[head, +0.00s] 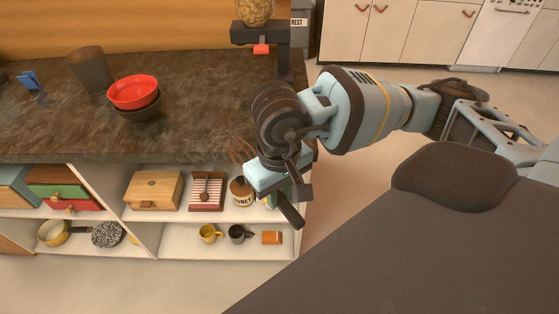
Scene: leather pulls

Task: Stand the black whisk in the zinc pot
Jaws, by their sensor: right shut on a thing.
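My right gripper (289,201) is at the right end of the counter, in front of the shelf and below the counter's top edge. It is shut on the whisk (240,150). The whisk's thin brownish wire loops stick out up and to the left of the gripper; its handle is largely hidden by the gripper. A tapered, dark grey-brown pot (90,68), which looks like the zinc pot, stands upright at the back left of the counter, well apart from the gripper. I cannot see inside it. My left gripper is not in view.
A red bowl (134,92) sits in a dark bowl right of the pot. A blue item (29,80) is left of it. A dark stand (260,35) bears a jar at the counter's back right. The honey jar (241,192) is close beside my gripper. The middle counter is clear.

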